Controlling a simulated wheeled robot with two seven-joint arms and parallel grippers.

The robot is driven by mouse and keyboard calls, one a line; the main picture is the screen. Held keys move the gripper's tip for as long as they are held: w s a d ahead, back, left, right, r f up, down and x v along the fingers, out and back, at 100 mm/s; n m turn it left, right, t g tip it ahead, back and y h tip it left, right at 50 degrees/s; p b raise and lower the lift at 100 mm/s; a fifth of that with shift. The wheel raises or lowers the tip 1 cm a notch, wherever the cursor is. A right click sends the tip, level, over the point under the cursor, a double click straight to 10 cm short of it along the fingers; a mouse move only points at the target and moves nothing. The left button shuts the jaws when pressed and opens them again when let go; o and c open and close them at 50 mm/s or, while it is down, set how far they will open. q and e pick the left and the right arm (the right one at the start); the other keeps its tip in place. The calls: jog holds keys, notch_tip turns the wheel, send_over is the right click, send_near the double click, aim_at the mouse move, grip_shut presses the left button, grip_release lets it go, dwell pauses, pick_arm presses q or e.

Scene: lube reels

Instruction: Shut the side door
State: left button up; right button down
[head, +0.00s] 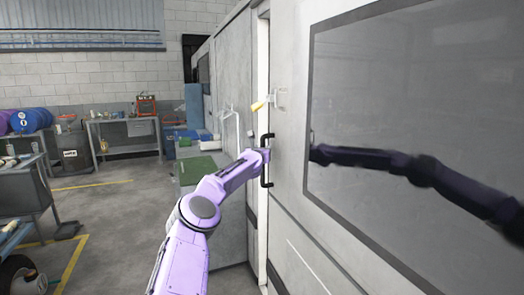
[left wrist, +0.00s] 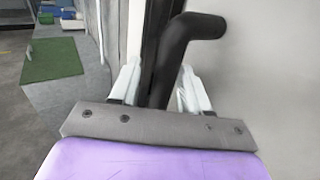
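The side door (head: 290,60) is a large grey panel with a dark window (head: 410,100), filling the right of the head view. A narrow bright strip shows along its left edge, beside the neighbouring grey panel. A black bar handle (head: 267,182) is fixed upright near that edge. My left gripper (head: 265,154) is at the handle's middle. In the left wrist view, the two pale fingers of my left gripper (left wrist: 160,88) lie on either side of the black handle (left wrist: 177,40). Whether they clamp it is unclear. My right gripper is not in view.
A yellow-and-white fitting (head: 264,103) sticks out above the handle. A green-topped box (head: 195,168) stands low beside the grey panel. A workbench (head: 125,135) and blue drums (head: 30,119) are farther back. Grey floor is free at left centre.

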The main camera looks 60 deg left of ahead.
pick_arm(q)
jog(key=shift+w+d, duration=0.1)
jog(key=shift+d, duration=0.05)
jog(key=b+v, duration=0.4)
jog(key=v, duration=0.6)
jog(key=shift+s, duration=0.3)
jog(key=shift+d, duration=0.1)
